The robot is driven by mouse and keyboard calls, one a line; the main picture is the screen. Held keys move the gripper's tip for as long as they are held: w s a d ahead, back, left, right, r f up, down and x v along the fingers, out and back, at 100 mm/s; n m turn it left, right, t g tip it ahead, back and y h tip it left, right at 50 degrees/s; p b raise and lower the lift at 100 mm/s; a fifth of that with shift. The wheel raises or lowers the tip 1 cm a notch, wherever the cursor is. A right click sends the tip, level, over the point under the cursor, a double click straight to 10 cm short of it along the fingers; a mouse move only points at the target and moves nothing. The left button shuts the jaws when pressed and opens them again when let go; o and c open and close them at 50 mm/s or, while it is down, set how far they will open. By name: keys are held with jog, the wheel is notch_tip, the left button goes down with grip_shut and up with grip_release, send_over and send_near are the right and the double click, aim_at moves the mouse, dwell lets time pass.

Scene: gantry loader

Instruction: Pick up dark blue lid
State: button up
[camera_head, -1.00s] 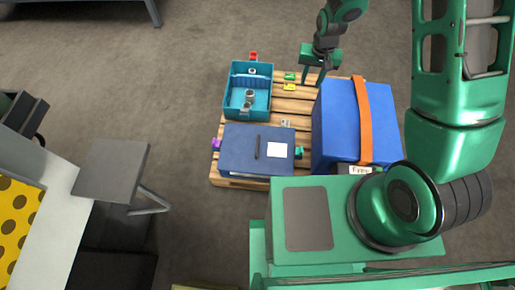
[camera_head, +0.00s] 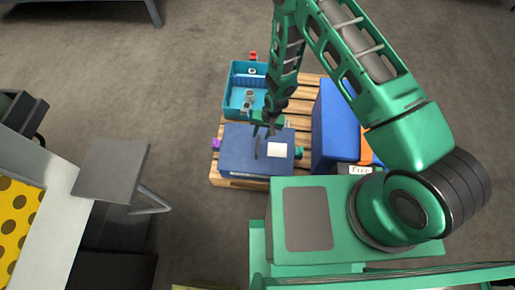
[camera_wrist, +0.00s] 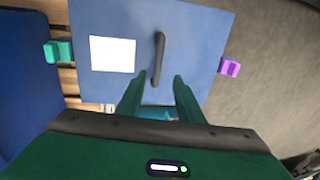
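The dark blue lid (camera_head: 240,160) lies flat over a box on the wooden pallet, with a white label and a dark bar handle on its top. In the wrist view the lid (camera_wrist: 195,60) fills the upper middle, its handle (camera_wrist: 159,58) standing just beyond my fingertips. My gripper (camera_head: 265,130) is over the lid's far edge in the head view. In the wrist view my gripper (camera_wrist: 155,90) has its two green fingers apart with nothing between them. The fingers appear apart from the handle; their exact height above the lid is hard to tell.
A teal open bin (camera_head: 235,100) with small items stands behind the lid. A blue box with an orange strap (camera_head: 335,130) stands to the right. A purple clip (camera_wrist: 231,67) and a green clip (camera_wrist: 58,52) flank the lid.

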aim_at(258, 143)
jog(key=shift+w+a+f, duration=0.1)
jog(key=shift+a+f, duration=0.1)
jog(key=shift+f, duration=1.25)
jog(key=shift+a+f, duration=0.2)
jog(key=shift+f, duration=1.25)
jog(key=shift+w+a+f, duration=0.1)
jog(key=shift+a+f, duration=0.1)
jog(key=shift+f, duration=1.25)
grip_shut()
